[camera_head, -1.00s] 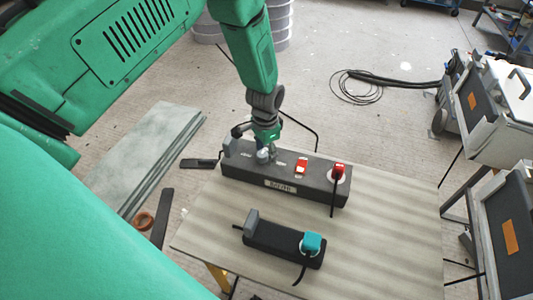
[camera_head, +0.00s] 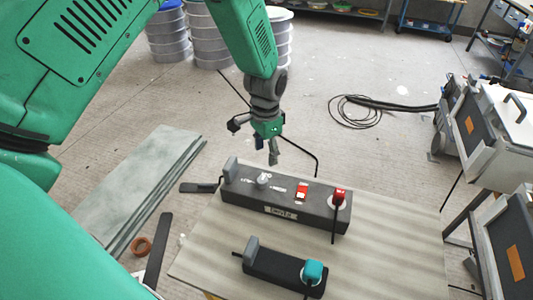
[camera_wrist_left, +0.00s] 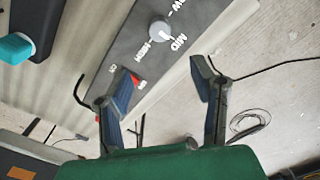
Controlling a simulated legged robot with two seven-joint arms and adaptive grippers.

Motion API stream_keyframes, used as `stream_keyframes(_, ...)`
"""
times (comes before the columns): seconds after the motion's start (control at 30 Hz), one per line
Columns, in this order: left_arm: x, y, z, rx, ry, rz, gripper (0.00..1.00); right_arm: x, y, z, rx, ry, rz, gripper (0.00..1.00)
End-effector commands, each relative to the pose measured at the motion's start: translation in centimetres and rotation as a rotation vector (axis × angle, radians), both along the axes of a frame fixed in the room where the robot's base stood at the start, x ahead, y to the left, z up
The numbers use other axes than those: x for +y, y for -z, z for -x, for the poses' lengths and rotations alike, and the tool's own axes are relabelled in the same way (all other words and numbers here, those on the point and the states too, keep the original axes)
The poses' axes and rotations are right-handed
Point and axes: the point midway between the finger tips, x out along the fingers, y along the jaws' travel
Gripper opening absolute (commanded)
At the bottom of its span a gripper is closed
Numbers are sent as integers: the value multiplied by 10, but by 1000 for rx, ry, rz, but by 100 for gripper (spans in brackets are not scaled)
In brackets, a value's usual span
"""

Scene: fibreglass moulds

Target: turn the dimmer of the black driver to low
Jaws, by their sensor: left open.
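The black driver (camera_head: 285,203) is a long dark box on the table, with a dimmer knob (camera_head: 264,180), a red switch (camera_head: 302,191) and a red plug (camera_head: 340,194). In the left wrist view the grey dimmer knob (camera_wrist_left: 159,31) sits among the printed words LOW, MID and HIGH. Its white mark appears to point toward MID. My left gripper (camera_head: 274,157) hangs above the driver near the knob, apart from it. In the left wrist view its two fingers (camera_wrist_left: 165,68) are spread and empty. My right gripper is not seen.
A smaller black box (camera_head: 270,268) with a teal plug (camera_head: 313,270) lies nearer on the table (camera_head: 390,240). Cords run from both plugs. White equipment cases (camera_head: 500,120) stand at the right. The table's right part is clear.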

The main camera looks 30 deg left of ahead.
Motion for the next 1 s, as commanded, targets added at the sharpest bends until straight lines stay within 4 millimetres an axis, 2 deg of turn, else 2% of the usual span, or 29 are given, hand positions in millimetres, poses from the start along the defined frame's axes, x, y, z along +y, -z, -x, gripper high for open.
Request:
stream_keyframes(0.13, 0, -7, 0, -1, 151, 1, 51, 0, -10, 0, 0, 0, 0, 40)
stream_keyframes(0.4, 2, -22, 2, -5, 669, 3, 51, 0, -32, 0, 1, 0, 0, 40)
stream_keyframes(0.57, 2, -18, 1, -5, 773, 2, 51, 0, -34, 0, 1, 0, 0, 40)
stream_keyframes(0.77, 1, 12, 2, -1, 776, 2, 51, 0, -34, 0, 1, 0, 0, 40)
stream_keyframes(1.0, 2, 64, 2, -3, 774, 2, 51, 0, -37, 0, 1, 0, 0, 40)
